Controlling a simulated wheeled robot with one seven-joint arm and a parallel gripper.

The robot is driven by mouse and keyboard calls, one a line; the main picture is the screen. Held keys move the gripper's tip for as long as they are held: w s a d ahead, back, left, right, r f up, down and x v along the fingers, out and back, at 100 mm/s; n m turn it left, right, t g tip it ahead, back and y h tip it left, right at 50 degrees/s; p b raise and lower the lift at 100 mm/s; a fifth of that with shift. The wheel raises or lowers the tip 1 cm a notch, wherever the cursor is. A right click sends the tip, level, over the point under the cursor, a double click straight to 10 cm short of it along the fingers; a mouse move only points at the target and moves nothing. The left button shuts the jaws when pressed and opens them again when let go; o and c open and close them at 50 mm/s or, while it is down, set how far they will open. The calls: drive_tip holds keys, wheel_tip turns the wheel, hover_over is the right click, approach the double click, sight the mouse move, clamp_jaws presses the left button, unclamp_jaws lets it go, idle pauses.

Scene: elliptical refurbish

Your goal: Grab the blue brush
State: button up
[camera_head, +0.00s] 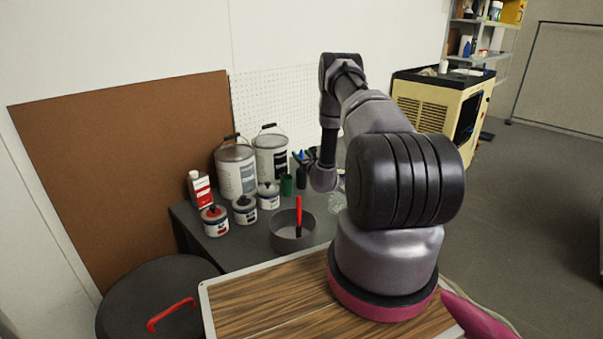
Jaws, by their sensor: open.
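A small blue-topped item (301,155), possibly the blue brush, stands at the back of the grey workbench, near a green cup (287,185). It is too small to tell for sure, and whether it stands in a holder is unclear. My arm rises in the middle, bends at the top and comes down just right of these items. Its lowest visible link ends over the bench. My gripper's fingers cannot be made out; they are hidden or out of view.
The grey bench (232,250) holds a round pan (290,238) with a red-handled tool (299,212), paint cans (236,172), small tins (215,221) and a red-and-white bottle (200,188). A wood-topped surface (260,304) and dark drum (150,285) are in front. Open floor lies right.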

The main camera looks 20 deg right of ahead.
clamp_jaws()
idle(1.3)
